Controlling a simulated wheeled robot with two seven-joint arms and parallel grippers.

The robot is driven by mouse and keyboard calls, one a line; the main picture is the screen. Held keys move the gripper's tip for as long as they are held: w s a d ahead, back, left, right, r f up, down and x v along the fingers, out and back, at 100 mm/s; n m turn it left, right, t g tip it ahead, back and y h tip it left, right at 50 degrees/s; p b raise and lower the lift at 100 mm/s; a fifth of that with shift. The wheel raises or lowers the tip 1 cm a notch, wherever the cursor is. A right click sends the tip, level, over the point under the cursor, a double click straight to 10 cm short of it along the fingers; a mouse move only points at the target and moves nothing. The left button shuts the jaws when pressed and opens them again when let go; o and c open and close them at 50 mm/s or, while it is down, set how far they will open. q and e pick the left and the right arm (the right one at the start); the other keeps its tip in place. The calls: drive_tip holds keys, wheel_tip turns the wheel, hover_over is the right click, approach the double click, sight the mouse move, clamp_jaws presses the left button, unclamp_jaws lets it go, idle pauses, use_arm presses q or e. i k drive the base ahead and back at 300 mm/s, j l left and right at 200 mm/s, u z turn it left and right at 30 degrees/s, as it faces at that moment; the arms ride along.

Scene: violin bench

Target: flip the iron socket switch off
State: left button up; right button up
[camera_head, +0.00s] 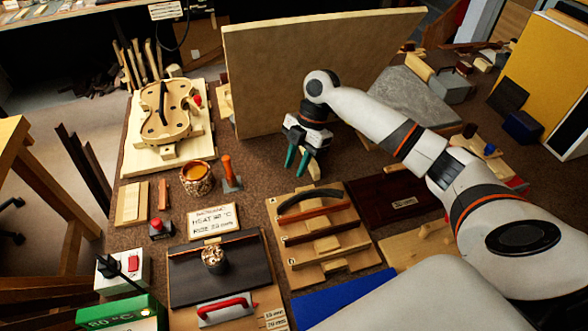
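A white socket box (122,273) stands at the lower left of the head view. It carries a red switch (133,263) on its top right and a black plug (107,266) on its left. The switch's exact tilt is too small to tell. My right gripper (297,168) hangs over the upper middle of the bench, far to the right of and beyond the socket box. Its two teal fingers point down with a gap between them, and nothing shows held. My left gripper is not in view.
A green box (123,312) reading 80 °C sits just below the socket box. A dark board (205,277) with a red-handled tool, a card (213,221) and a red-topped item (160,228) lie nearby. A violin body (165,110) and a tall wooden panel (300,75) stand at the back.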

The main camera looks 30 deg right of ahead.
sight(134, 262)
drive_tip(key=k+j, duration=1.45)
drive_tip(key=k, duration=0.3)
